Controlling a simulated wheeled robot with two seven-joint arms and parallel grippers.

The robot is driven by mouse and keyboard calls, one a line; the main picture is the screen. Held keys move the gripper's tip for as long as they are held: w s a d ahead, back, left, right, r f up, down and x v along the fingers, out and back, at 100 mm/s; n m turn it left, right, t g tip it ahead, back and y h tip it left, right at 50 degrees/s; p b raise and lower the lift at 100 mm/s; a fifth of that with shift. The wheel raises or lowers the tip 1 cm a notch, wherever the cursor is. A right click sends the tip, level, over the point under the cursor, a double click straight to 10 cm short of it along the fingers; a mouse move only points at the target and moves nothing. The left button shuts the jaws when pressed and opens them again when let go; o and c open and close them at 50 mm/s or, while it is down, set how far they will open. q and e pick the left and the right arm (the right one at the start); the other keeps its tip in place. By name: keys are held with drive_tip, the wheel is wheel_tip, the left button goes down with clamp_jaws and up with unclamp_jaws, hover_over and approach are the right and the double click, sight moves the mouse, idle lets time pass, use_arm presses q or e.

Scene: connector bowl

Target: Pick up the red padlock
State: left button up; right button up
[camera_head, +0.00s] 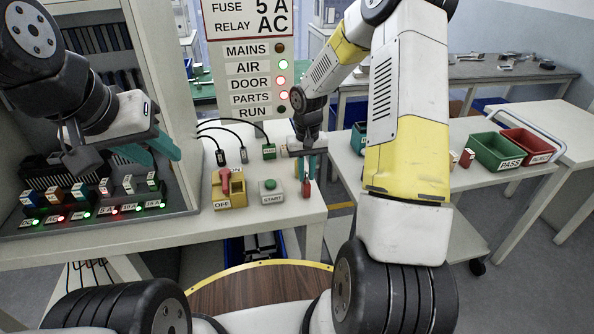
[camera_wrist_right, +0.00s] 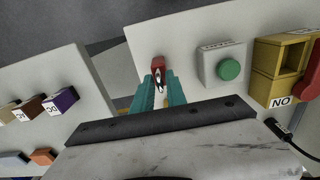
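The red padlock (camera_head: 306,188) is at the right part of the white bench top, right of the green START button. In the right wrist view the padlock (camera_wrist_right: 157,63) shows its red body just beyond the fingertips, with its metal shackle nearer me. My right gripper (camera_head: 307,174) points down over it; its teal fingers (camera_wrist_right: 160,82) are apart, one on each side of the shackle. I see no clear contact. My left gripper (camera_head: 152,152) is empty, its teal fingers apart, above the connector panel at left.
A yellow box with a red OFF switch (camera_head: 229,188) and the START button box (camera_head: 270,190) stand left of the padlock. The connector panel (camera_head: 100,215) fills the left bench. Green PASS (camera_head: 497,150) and red REJECT (camera_head: 527,143) bins stand on the right table.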

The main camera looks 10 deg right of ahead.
clamp_jaws()
drive_tip(key=shift+r, duration=0.1)
idle(1.2)
